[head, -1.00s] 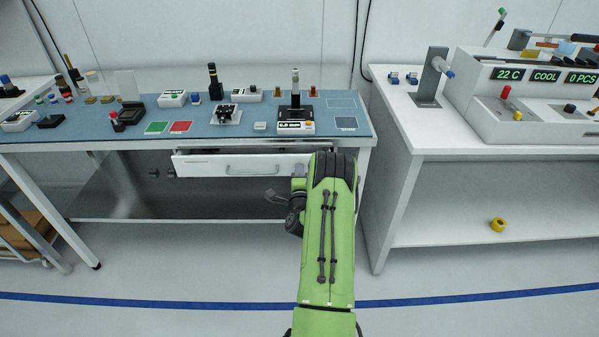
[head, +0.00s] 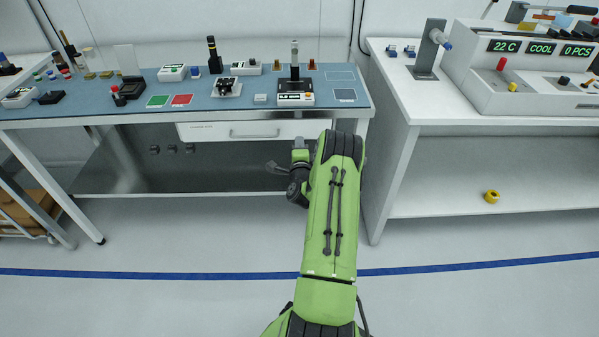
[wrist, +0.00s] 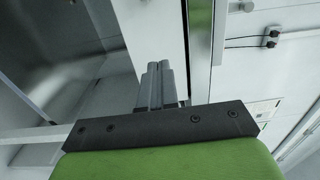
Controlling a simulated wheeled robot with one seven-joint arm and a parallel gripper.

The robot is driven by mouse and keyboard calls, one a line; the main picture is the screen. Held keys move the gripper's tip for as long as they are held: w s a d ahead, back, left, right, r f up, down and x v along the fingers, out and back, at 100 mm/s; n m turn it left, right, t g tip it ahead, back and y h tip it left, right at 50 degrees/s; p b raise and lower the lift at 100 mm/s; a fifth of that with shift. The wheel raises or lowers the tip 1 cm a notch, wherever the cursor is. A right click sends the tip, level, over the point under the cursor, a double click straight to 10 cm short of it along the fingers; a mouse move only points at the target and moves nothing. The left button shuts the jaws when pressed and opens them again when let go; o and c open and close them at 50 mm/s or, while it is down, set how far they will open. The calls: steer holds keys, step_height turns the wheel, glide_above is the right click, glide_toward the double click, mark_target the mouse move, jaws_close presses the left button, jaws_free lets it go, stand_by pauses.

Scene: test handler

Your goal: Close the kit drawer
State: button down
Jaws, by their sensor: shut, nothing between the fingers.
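The kit drawer (head: 255,131) is a white drawer with a bar handle, under the front edge of the blue-topped bench. Its front now sits close under the bench edge, and no opening into it shows in the head view. Whether it is fully flush is hard to tell. My gripper (head: 274,167) is below and in front of the drawer, left of my green arm. In the wrist view my gripper (wrist: 158,70) has its fingers together, with nothing between them, close to a white panel (wrist: 150,25) that looks like the drawer front. Contact is not clear.
The bench top (head: 200,100) carries several small devices, and coloured squares. A white bench (head: 440,110) with a machine stands at the right, with a yellow ring (head: 491,196) on its lower shelf. The floor in front is clear.

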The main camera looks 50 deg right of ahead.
steer(key=b+v, duration=0.3)
steer(key=v, duration=0.6)
steer(key=shift+s+a+f, duration=0.1)
